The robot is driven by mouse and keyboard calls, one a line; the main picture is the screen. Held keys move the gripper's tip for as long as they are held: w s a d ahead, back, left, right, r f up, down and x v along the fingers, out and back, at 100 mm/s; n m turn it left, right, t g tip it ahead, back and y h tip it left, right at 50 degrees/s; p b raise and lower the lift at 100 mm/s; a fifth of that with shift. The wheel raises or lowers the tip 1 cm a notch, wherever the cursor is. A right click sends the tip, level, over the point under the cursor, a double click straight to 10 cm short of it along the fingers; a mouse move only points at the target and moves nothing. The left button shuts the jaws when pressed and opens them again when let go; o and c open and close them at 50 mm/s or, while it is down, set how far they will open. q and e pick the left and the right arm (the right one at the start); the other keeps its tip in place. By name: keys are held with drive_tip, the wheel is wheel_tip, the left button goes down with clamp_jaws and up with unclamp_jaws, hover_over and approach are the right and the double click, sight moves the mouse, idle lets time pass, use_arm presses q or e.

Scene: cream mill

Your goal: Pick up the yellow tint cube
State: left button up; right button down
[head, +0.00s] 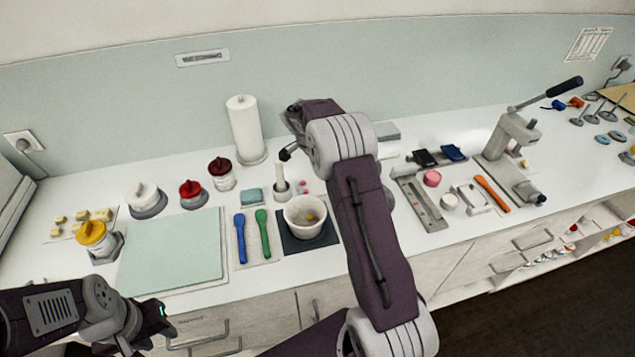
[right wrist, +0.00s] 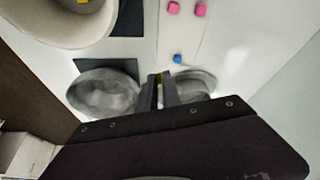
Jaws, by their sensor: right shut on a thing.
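In the right wrist view, a small bit of yellow, seemingly the yellow tint cube (right wrist: 167,74), shows between the tips of my right gripper (right wrist: 163,80). The jaws are shut on it and hide most of it. In the head view my right gripper (head: 286,153) is raised above the counter, behind the white bowl (head: 292,226); the cube cannot be made out there. A yellow piece (head: 310,217) lies inside that bowl. My left gripper (head: 158,322) is low at the counter's front left, away from the cubes; its jaw opening is unclear.
A paper roll (head: 244,128) stands behind. Blue (head: 240,240) and green (head: 262,235) spatulas lie left of the bowl. A lever press (head: 515,140) stands right.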

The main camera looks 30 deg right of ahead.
drive_tip(key=s+d+r, duration=0.2)
drive_tip(key=s+d+r+b, duration=0.1)
drive_tip(key=s+d+r, duration=0.1)
drive_tip(key=s+d, duration=0.1)
drive_tip(key=shift+s+d+r, duration=0.2)
drive_tip(key=shift+d+r, duration=0.1)
drive_tip(key=shift+d, duration=0.05)
